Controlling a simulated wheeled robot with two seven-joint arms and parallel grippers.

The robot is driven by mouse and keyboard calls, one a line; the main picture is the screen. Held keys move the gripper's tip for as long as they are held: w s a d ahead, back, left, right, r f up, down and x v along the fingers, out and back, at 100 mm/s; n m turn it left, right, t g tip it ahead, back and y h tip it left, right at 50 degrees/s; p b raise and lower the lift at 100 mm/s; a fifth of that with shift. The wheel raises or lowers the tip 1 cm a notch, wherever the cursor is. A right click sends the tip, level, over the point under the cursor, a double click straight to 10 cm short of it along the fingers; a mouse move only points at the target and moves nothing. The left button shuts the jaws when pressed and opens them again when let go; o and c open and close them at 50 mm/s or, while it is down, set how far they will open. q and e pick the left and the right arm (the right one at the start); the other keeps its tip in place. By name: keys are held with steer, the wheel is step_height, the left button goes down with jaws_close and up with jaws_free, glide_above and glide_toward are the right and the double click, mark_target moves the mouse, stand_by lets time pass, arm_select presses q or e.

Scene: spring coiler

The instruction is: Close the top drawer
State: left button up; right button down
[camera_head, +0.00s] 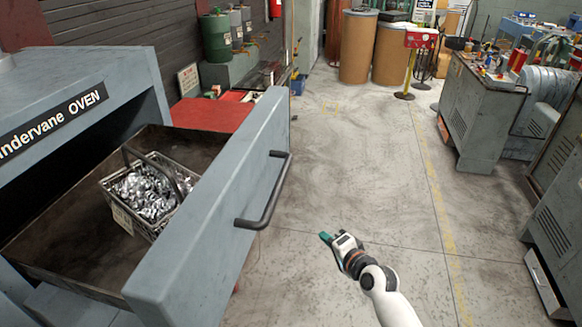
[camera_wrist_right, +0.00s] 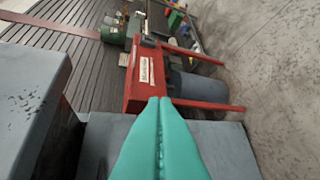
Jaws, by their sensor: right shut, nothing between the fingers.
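The top drawer of the grey-blue oven stands pulled out at the left of the head view, with its thick front panel (camera_head: 215,215) facing right. A dark bar handle (camera_head: 270,200) is on that front. A wire basket (camera_head: 140,222) of shiny metal parts sits inside the drawer. My right gripper (camera_head: 326,238) is shut and empty, to the right of the handle and apart from it in the picture. Its green fingertips (camera_wrist_right: 160,105) are together in the right wrist view, with grey-blue surfaces around them. My left gripper is not in view.
The oven body (camera_head: 90,75) is at the left. A red table (camera_head: 212,116) stands behind the drawer and shows in the wrist view (camera_wrist_right: 150,72). Grey cabinets (camera_head: 478,115) line the right side. The concrete floor between is clear.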

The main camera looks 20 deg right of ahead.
step_height(320, 180, up, 16)
steer(key=m+t+y, duration=0.1)
steer(key=m+t, duration=0.1)
steer(key=t, duration=0.1)
steer(key=w+a+p, duration=0.2)
steer(key=w, duration=0.4)
steer(key=w+a+p, duration=0.2)
steer(key=w+a, duration=0.1)
steer(key=w, duration=0.3)
steer(key=shift+a, duration=0.25)
steer(key=shift+w+f, duration=0.1)
steer(key=shift+w, duration=0.1)
